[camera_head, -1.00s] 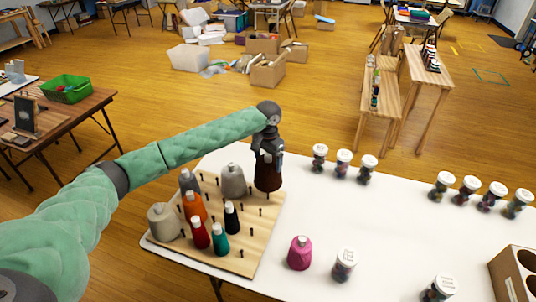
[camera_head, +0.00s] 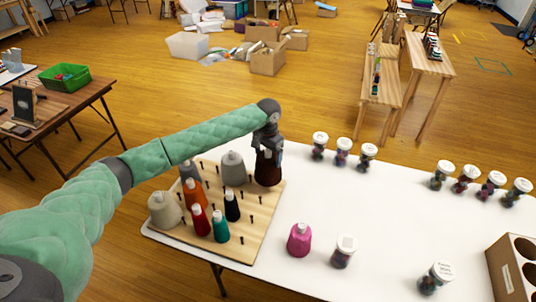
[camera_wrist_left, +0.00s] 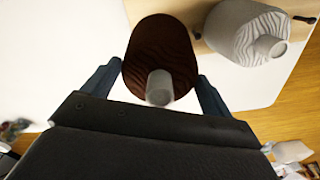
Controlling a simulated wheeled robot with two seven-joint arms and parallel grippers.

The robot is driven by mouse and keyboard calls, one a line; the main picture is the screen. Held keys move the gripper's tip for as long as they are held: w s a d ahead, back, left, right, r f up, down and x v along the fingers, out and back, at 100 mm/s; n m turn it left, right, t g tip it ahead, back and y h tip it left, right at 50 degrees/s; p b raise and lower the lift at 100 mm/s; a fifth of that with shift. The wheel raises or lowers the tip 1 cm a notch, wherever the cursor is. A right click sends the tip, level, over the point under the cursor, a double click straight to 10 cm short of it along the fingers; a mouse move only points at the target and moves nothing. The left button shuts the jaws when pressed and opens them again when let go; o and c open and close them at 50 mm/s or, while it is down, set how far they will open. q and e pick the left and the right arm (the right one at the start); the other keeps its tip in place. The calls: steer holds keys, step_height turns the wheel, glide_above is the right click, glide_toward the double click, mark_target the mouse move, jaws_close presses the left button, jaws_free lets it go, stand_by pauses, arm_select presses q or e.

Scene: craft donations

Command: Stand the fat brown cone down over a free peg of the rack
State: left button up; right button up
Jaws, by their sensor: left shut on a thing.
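The fat brown cone (camera_head: 268,171) has a pale tip and is upright in the head view, at the far right corner of the wooden peg rack (camera_head: 262,228). My left gripper (camera_head: 268,146) is shut on it from above. In the left wrist view the brown cone (camera_wrist_left: 158,38) sits between the two fingers (camera_wrist_left: 156,88), largely against white tabletop beside the board's edge. I cannot tell how far its base is above the surface. The rack carries several cones, with free dark pegs on its right and front parts. My right gripper is not in view.
A fat grey cone (camera_head: 232,169) stands on the rack close left of the held cone. A pink cone (camera_head: 299,240) and several lidded jars (camera_head: 342,251) stand on the white table (camera_head: 390,215). A box with round holes (camera_head: 518,270) is at the right edge.

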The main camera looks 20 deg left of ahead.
arm_select(q)
steer(key=shift+f, duration=1.8)
steer(key=shift+f+b, duration=0.3)
steer(key=shift+f, duration=0.7)
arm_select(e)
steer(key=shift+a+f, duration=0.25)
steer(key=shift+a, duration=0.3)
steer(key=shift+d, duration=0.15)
